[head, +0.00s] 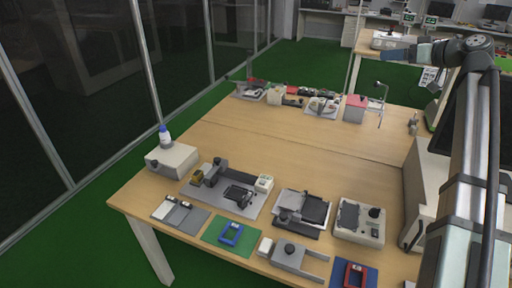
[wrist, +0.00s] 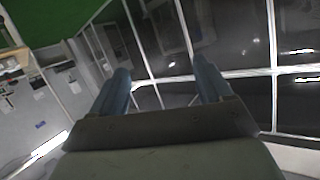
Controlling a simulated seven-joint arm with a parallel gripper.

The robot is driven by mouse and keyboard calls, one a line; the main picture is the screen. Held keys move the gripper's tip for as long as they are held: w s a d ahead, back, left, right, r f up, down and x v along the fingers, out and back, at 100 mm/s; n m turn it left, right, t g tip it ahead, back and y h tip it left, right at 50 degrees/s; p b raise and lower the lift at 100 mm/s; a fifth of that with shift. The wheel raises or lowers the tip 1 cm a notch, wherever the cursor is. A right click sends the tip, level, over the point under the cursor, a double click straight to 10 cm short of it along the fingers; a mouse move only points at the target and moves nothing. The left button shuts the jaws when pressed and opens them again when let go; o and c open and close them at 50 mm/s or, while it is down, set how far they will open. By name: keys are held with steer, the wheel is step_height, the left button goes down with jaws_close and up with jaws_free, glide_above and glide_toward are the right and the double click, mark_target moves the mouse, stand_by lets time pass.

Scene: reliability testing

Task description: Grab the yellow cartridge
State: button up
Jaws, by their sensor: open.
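A small yellow block (head: 197,176), which looks like the yellow cartridge, sits at the left end of a grey device plate (head: 222,197) on the near part of the table, beside a dark grey upright part. My gripper (head: 384,55) is high at the upper right in the head view, far from the yellow block. In the wrist view my gripper (wrist: 162,78) shows two blue fingers spread apart with nothing between them. The wrist view faces glass walls, and the yellow block is not in it.
The wooden table (head: 300,160) has a clear middle. A white box with a bottle (head: 165,137) stands left of the yellow block. A blue frame on a green mat (head: 213,235), a red frame (head: 354,275) and several grey devices line the front. More items stand along the back edge.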

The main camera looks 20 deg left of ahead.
steer(key=a+f+n+g+h, duration=0.1)
steer(key=a+f+g, duration=0.1)
steer(key=a+f, duration=0.5)
steer(key=a+f+n+g+h, duration=0.1)
steer(key=a+f+g, duration=0.15)
steer(key=a, duration=0.95)
steer(key=n+g+h, duration=0.3)
steer(key=n+h, duration=0.3)
steer(key=h, duration=0.4)
glide_above(197, 173)
steer(key=f, duration=3.3)
steer(key=shift+w+a+f, duration=0.15)
steer(key=shift+w+f, duration=0.05)
steer(key=shift+w, duration=0.2)
steer(key=shift+s+f, duration=0.2)
steer(key=shift+f, duration=1.1)
steer(key=shift+s+f, duration=0.15)
steer(key=shift+f, duration=1.15)
steer(key=shift+c, duration=0.4)
steer(key=c, duration=1.1)
